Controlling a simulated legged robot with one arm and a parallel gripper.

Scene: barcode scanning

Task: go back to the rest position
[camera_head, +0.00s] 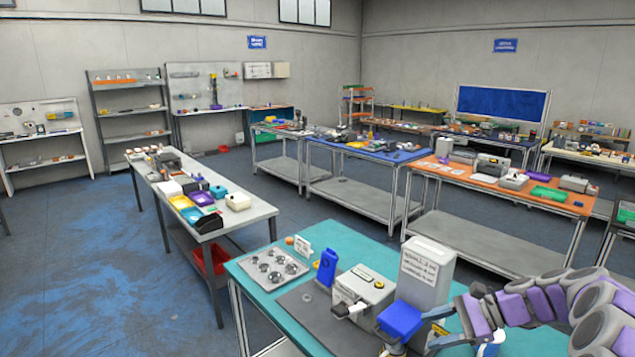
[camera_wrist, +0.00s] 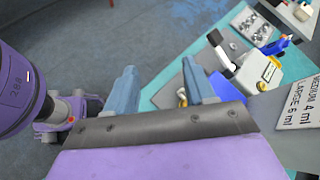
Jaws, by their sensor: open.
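My gripper (camera_head: 432,328) is at the lower right of the head view, above the near part of the teal table (camera_head: 340,248). In the wrist view my gripper (camera_wrist: 157,72) shows two blue-grey fingers spread wide apart, with nothing between them. Beyond the fingers are the floor and the teal table's edge. In the head view a blue block-like thing (camera_head: 400,319) is just left of the fingers; I cannot tell whether they touch.
The labelled box also shows in the wrist view (camera_wrist: 294,112). Floor to the left is open.

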